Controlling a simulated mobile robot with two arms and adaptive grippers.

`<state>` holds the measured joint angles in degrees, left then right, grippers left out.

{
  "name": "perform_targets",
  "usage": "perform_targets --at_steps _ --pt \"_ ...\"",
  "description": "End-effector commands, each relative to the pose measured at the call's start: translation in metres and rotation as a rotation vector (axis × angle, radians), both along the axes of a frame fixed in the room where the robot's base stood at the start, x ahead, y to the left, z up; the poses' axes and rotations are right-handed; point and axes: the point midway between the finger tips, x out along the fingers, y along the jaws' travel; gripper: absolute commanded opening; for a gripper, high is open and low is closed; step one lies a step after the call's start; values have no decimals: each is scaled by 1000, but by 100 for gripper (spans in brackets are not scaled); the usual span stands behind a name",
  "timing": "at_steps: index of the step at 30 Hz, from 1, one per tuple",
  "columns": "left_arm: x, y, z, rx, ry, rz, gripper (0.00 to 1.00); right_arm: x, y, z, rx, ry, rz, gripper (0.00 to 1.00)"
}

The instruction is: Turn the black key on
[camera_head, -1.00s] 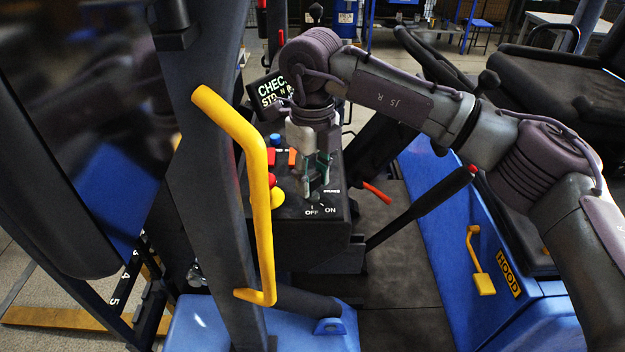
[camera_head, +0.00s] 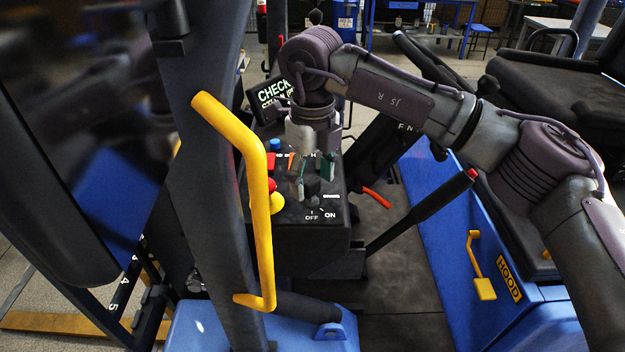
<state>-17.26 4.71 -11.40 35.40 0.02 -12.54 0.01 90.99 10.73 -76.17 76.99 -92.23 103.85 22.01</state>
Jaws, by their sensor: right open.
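The black key (camera_head: 313,188) stands on the top of the black control box (camera_head: 290,238), just behind the white OFF and ON labels (camera_head: 320,216). It is dark on dark, so whether it is turned to OFF or ON is hard to tell. My right gripper (camera_head: 313,180) points down over the box with its two fingers apart. One finger is on the left and one is farther right and back, with the key close to the gap between them. I cannot tell whether a finger touches the key. My left gripper is not in view.
A red button with a yellow base (camera_head: 274,201) and small coloured switches (camera_head: 275,146) sit left of the key. A yellow handrail (camera_head: 262,200) rises in front of the box on the left. A black lever (camera_head: 425,210) stands to the right. A lit display (camera_head: 271,93) is behind.

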Motion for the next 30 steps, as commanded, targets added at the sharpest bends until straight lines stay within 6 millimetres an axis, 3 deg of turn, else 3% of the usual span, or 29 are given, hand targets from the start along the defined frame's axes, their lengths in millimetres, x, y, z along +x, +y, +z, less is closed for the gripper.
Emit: perform_targets --at_steps 9,15,21,30 --pt "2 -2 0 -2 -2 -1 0 0 0 67 1 -5 0 62" --pt "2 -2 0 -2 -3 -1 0 0 0 99 0 -3 -1 62" --pt "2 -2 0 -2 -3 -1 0 0 0 111 0 0 0 62" --pt "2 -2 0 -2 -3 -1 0 0 0 111 0 0 0 62"
